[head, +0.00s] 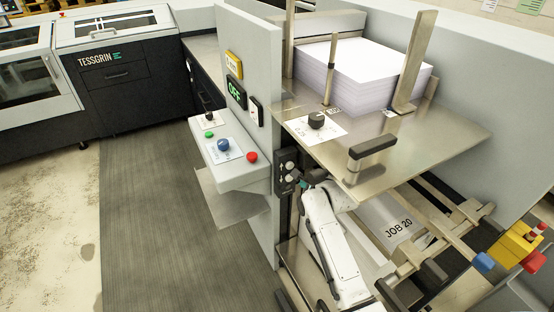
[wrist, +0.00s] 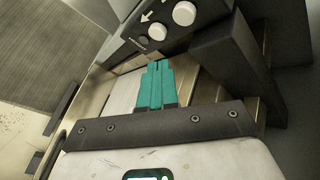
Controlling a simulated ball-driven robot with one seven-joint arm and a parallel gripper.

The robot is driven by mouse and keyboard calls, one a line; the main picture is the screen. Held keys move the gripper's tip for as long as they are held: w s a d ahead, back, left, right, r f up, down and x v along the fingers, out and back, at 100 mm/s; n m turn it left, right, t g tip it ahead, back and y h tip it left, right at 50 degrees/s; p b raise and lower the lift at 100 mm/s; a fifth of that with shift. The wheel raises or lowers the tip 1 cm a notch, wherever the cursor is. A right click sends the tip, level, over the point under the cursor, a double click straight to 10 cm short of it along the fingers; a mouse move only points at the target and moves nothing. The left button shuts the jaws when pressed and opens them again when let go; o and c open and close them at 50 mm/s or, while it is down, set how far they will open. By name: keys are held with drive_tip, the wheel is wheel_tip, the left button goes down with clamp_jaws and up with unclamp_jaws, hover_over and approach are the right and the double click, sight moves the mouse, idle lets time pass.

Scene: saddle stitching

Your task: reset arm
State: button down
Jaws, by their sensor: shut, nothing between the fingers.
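My gripper (wrist: 157,68) shows in the wrist view as two teal fingers, closed together and empty. The fingers point toward a dark control panel (wrist: 168,32) with two round white knobs and a white arrow. I cannot tell whether the fingertips touch the panel. In the head view my white arm reaches up beneath the metal shelf, close to the same small black panel (head: 287,166) on the side of the grey upright.
The metal shelf (head: 455,133) overhangs my arm and carries a paper stack (head: 365,72) and a black knob (head: 316,120). A black handle (head: 372,146) stands at its edge. A button console (head: 228,150) juts out left. A sheet marked JOB 20 (head: 398,228) lies below right. The floor left is clear.

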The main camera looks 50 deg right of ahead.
drive_tip(key=s+a+f+n+g+y+b, duration=0.1)
drive_tip(key=s+a+f+n+y, duration=0.15)
drive_tip(key=a+n, duration=0.5)
drive_tip(key=s+a+f+n+g+y+b, duration=0.1)
drive_tip(key=s+a+f+n+g+b, duration=0.1)
drive_tip(key=s+a+f+n, duration=0.4)
drive_tip(key=s+a+n+g+y+b, duration=0.2)
drive_tip(key=s+a+n+g, duration=0.2)
drive_tip(key=s+a+n, duration=0.9)
drive_tip(key=a+n, duration=0.1)
drive_tip(key=n, duration=0.3)
drive_tip(key=shift+a+f+g, duration=0.2)
drive_tip(key=shift+a+g, duration=0.15)
drive_tip(key=shift+g, duration=0.05)
drive_tip(key=shift+s, duration=0.15)
